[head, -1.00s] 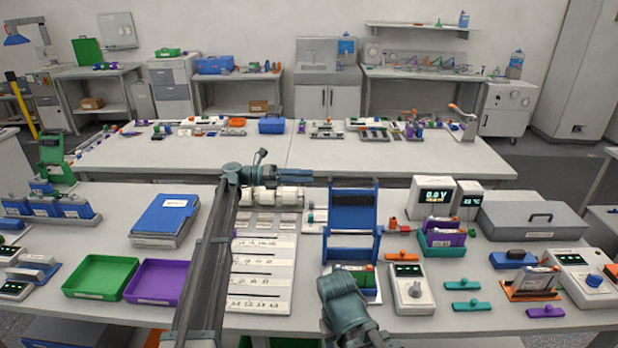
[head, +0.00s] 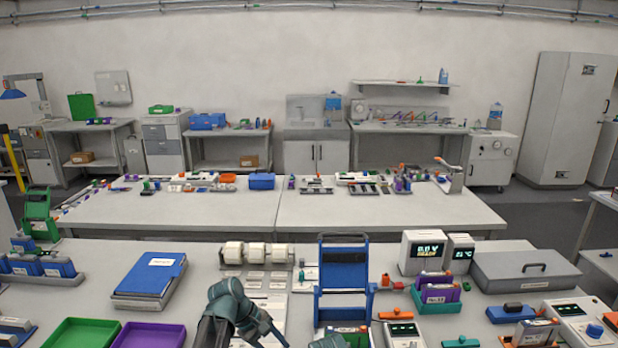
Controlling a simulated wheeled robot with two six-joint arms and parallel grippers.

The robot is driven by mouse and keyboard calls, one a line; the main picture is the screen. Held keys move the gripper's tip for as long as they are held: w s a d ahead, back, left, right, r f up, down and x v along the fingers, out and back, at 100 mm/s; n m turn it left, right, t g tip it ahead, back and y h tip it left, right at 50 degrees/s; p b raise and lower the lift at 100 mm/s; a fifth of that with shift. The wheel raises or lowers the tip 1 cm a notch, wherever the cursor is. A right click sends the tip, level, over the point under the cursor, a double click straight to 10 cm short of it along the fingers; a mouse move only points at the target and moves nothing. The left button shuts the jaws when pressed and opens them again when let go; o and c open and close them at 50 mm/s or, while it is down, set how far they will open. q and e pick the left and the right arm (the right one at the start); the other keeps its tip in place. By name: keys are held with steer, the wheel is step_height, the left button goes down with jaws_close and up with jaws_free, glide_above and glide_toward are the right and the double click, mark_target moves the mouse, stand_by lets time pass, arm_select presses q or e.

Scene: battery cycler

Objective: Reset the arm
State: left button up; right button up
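My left arm comes up from the bottom edge, left of centre in the head view. Its dark teal gripper (head: 266,328) points down and right over the white labelled sheet (head: 271,301). I see nothing held in it, but I cannot tell how far its fingers are apart. Only a sliver of my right arm (head: 330,342) shows at the bottom edge, below the blue upright frame (head: 345,278). The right gripper's fingers are out of view.
A blue binder (head: 150,276) lies left, with green (head: 80,334) and purple (head: 150,337) trays in front. Right are a display box (head: 423,252), a purple-and-green holder (head: 436,296) and a grey case (head: 525,270). Another bench (head: 390,207) stands behind.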

arm_select(q)
steer(key=s+a+f+m+y, duration=0.3)
steer(key=s+a+m+y, duration=0.2)
steer(key=s+a+m, duration=0.5)
steer(key=s+d+m+y, duration=0.2)
steer(key=s+d, duration=0.5)
steer(key=d, duration=0.5)
steer(key=shift+d+r+m+g, duration=0.2)
steer(key=shift+d+m+g, duration=0.1)
steer(key=shift+m, duration=0.6)
